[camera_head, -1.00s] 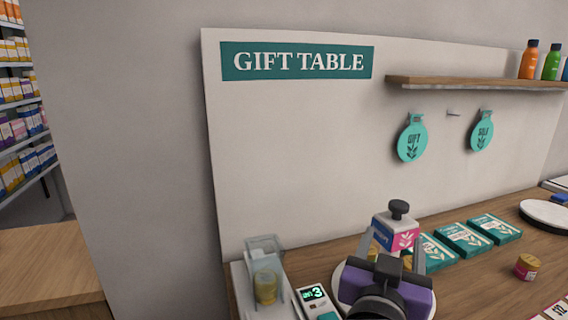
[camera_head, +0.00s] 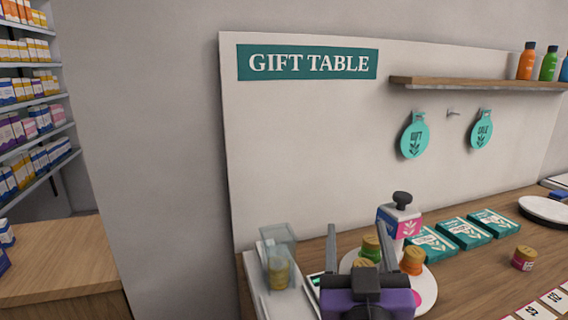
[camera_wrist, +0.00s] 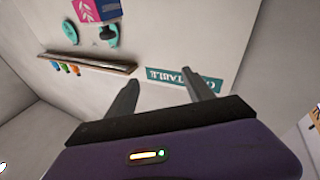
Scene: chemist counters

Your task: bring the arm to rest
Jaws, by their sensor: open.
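My gripper (camera_head: 358,245) is at the bottom middle of the head view, in front of the round white plate (camera_head: 428,292). Its two fingers are apart with nothing between them. In the wrist view my gripper (camera_wrist: 160,95) also shows open and empty, with the wall and the gift table sign (camera_wrist: 185,78) beyond the fingers. Several small jars stand on the plate, among them an orange-lidded one (camera_head: 412,261). A white and pink box with a dark knob (camera_head: 400,220) stands behind them. My gripper hides part of the plate.
A clear holder with a jar (camera_head: 278,262) stands left of my gripper. Teal boxes (camera_head: 465,233), a loose jar (camera_head: 523,258) and cards (camera_head: 533,311) lie to the right. A shelf (camera_head: 470,83) and hanging teal tags (camera_head: 414,138) are on the wall board. A wooden counter (camera_head: 60,265) is at far left.

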